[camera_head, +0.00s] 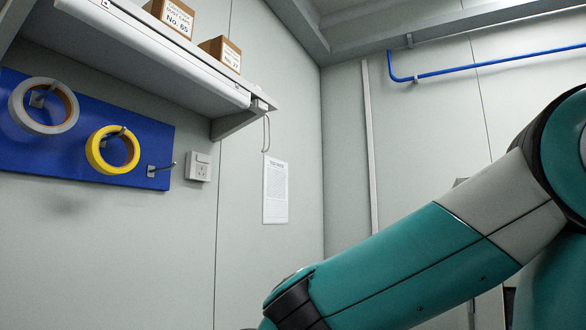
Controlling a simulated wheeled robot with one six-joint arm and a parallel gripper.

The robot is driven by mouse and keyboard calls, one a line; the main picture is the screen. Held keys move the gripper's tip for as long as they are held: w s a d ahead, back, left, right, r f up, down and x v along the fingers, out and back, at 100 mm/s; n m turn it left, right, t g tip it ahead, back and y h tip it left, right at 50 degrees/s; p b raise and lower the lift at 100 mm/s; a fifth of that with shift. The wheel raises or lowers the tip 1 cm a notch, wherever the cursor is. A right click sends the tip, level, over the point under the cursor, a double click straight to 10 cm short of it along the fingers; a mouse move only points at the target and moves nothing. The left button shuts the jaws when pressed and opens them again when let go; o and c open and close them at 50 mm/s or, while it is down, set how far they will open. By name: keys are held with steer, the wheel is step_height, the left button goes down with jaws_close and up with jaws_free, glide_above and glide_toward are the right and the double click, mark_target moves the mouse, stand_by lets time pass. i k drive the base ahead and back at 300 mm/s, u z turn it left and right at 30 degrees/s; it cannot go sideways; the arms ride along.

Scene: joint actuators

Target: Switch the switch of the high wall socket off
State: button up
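The wall socket (199,167) is a small light-grey box on the left wall, just right of the blue board. It seems to have a switch at its top and an outlet below, but it is too small to tell the switch's position. My arm, teal and grey, crosses the lower right of the view. Its far end runs out of the picture at the bottom, so my gripper is not seen. The visible part of the arm is below and to the right of the socket and apart from it.
A blue board (70,150) holds a grey tape roll (44,105), a yellow tape roll (113,150) and an empty hook (160,170). A shelf (150,50) with boxes juts out above. A paper notice (275,190) hangs right of the socket. The wall below is clear.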

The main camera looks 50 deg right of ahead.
mark_target(200, 159)
steer(key=k, duration=0.65)
steer(key=u, duration=0.35)
steer(key=i, duration=0.75)
steer(key=z, duration=0.75)
steer(key=i, duration=0.6)
steer(key=z, duration=0.35)
